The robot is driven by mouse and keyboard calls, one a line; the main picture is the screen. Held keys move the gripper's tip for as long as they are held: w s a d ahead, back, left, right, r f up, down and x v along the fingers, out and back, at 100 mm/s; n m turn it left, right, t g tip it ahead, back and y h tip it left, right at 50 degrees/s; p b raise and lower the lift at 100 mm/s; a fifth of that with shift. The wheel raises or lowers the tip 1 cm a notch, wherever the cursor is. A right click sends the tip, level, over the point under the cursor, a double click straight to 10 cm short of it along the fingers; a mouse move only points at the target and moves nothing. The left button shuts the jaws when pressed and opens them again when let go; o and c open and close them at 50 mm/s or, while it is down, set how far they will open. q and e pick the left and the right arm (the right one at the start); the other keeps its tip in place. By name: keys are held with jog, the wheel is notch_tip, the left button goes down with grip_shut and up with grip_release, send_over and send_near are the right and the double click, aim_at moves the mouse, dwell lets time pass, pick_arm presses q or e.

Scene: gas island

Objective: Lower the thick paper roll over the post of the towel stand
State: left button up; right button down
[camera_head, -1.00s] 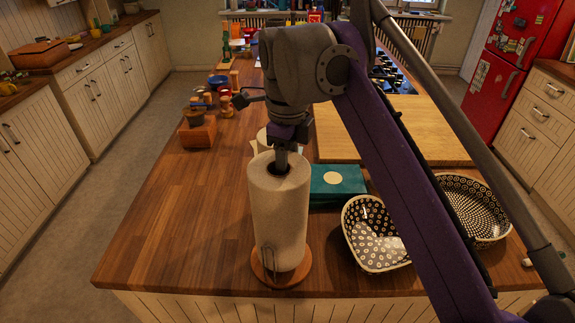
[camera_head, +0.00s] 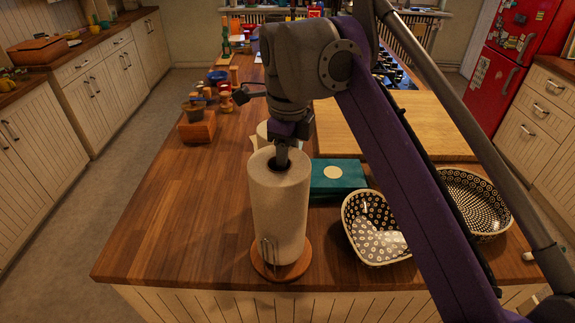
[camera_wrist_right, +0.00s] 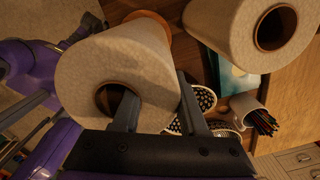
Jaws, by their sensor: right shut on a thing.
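The thick white paper roll (camera_head: 279,212) stands upright over the round wooden base of the towel stand (camera_head: 300,268) near the counter's front edge. The stand's wire arm shows in front of the roll's lower part. The post is hidden inside the roll, and I cannot tell whether the roll's bottom touches the base. My right gripper (camera_head: 281,155) is at the roll's top rim. In the right wrist view the roll (camera_wrist_right: 125,62) has one finger of the gripper (camera_wrist_right: 158,95) in its core and the other outside, pinching the wall. My left gripper is not in view.
A second paper roll (camera_wrist_right: 250,25) shows in the right wrist view. A teal box (camera_head: 337,176), a patterned dish (camera_head: 375,230) and a patterned bowl (camera_head: 475,205) are to the right. A cutting board (camera_head: 410,125) lies behind.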

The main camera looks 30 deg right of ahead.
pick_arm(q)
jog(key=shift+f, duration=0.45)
pick_arm(e)
jog(key=shift+s+a+f, duration=0.1)
jog(key=shift+a+f, duration=0.1)
jog(key=shift+f, duration=1)
jog(key=shift+c, duration=1.8)
grip_release()
jog(key=shift+r, duration=0.1)
notch_tip(320, 180, up, 13)
jog(key=p, duration=0.3)
jog(key=shift+d, duration=0.15)
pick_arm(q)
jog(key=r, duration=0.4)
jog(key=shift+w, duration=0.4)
pick_arm(e)
jog(key=shift+s, duration=0.1)
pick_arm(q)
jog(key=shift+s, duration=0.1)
